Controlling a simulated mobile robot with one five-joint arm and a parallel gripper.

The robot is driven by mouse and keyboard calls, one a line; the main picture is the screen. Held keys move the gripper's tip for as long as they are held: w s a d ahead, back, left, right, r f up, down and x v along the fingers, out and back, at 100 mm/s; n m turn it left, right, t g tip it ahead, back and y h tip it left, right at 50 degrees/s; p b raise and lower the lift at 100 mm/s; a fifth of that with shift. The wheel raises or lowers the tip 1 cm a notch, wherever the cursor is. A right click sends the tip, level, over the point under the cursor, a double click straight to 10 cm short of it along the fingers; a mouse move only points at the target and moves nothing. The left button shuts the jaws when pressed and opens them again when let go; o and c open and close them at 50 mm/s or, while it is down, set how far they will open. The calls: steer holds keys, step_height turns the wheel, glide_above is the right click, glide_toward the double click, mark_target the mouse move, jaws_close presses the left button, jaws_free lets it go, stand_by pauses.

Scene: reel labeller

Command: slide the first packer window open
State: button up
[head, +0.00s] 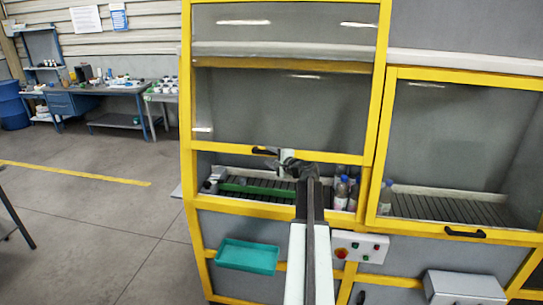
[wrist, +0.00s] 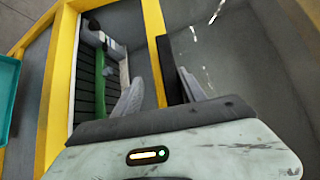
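The left packer window (head: 285,110) is a grey pane in a yellow frame. Its bottom rail sits well above the conveyor, leaving an opening beneath. A black handle (head: 265,151) is on that rail. My gripper (head: 286,160) is at the rail, just right of the handle's visible part. In the wrist view, my gripper (wrist: 163,92) has its two grey fingers apart, with the yellow rail and dark handle (wrist: 168,65) between them. A gap shows beside the left finger; contact on the right is unclear. The right window (head: 465,150) is lower, with its own black handle (head: 465,232).
Bottles (head: 342,190) stand at the right of the left opening, near a slatted conveyor (head: 270,205). A teal tray (head: 247,257), a button box (head: 359,246) and a grey box (head: 465,288) project from the front.

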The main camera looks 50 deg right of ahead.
steer(key=s+a+f+b, duration=0.1)
steer(key=a+f+b, duration=0.1)
steer(key=f+b, duration=0.5)
steer(key=s+a+f+b, duration=0.1)
steer(key=f+b, duration=0.7)
steer(key=f, duration=0.2)
steer(key=shift+s+a, duration=0.15)
steer(key=shift+a, duration=0.25)
